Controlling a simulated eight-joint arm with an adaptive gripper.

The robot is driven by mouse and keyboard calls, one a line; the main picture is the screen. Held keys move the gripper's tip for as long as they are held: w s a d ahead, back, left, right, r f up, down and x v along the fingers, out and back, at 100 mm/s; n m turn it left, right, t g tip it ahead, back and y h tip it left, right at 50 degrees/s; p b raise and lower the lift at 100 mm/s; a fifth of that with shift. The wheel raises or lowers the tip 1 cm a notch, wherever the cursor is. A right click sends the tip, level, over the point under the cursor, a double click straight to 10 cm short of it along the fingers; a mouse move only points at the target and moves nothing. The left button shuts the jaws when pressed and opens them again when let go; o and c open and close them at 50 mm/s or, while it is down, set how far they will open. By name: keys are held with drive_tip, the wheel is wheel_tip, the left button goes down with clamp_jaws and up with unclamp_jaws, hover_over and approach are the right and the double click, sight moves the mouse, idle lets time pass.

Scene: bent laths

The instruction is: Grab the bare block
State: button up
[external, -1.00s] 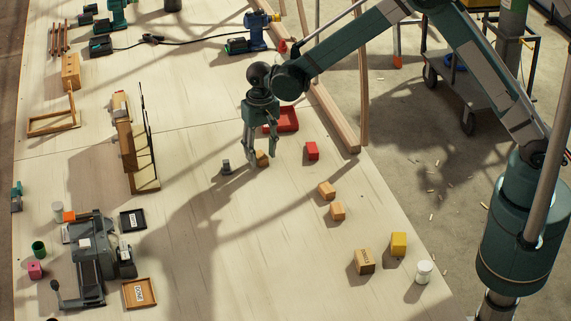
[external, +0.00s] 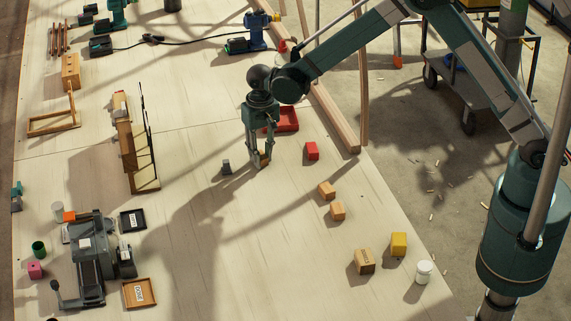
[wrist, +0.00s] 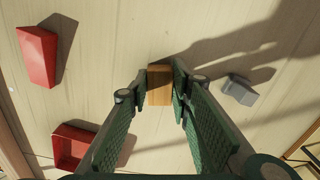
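A plain wooden block (wrist: 160,86) stands on the table between my fingers in the wrist view. In the external view the block (external: 265,157) shows low between the fingertips, partly hidden by them. No marking shows on the faces I see. My gripper (external: 261,160) points down with its fingertips near the tabletop.
A red block (external: 312,151) and a red tray (external: 288,119) are close by. A small grey piece (external: 227,167) lies to the left. Two light wooden blocks (external: 327,190) (external: 337,211), a marked box (external: 364,261) and a yellow block (external: 399,243) lie nearer the front right.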

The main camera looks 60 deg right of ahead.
sight(262, 156)
drive_tip(key=shift+r, duration=0.1)
wheel_tip(262, 156, up, 10)
idle(0.9)
